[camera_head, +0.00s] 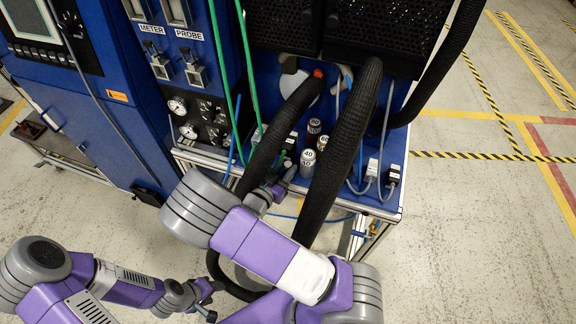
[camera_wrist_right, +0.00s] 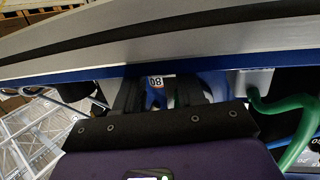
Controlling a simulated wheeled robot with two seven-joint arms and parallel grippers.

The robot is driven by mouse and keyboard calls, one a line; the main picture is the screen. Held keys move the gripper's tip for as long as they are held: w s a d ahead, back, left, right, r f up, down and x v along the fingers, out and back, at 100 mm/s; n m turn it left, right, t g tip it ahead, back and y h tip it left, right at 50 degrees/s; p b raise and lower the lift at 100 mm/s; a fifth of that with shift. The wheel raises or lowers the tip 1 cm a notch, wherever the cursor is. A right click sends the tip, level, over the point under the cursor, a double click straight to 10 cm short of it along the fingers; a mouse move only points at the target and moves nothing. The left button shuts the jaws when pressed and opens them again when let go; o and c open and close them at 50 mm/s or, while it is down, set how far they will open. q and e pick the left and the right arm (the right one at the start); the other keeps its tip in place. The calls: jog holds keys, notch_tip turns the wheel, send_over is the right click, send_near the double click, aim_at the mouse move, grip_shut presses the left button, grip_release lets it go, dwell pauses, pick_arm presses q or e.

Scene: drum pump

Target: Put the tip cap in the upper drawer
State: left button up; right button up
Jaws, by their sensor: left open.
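My left gripper (camera_head: 206,294) is open near the bottom of the head view, over the floor and left of a thick black hose. My right gripper (camera_head: 281,184) is at the front of the blue bench, partly hidden by my right arm. In the right wrist view its two dark fingers (camera_wrist_right: 160,95) stand apart, with a numbered label and something blue showing between them. I cannot tell whether they hold anything. I cannot pick out the tip cap. No drawer can be clearly made out.
Several numbered bottles (camera_head: 308,158) stand on the blue bench (camera_head: 395,190). A thick black hose (camera_head: 345,140) loops down in front of it. Green tubes (camera_head: 247,70) hang at the blue cabinet (camera_head: 100,110) on the left. The floor (camera_head: 470,220) on the right is clear.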

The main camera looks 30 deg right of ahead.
aim_at(284, 173)
jog(key=shift+c, duration=0.5)
grip_shut()
jog(key=shift+r, duration=0.15)
notch_tip(284, 173, up, 18)
jog(key=p, duration=0.7)
jog(key=shift+p, duration=0.3)
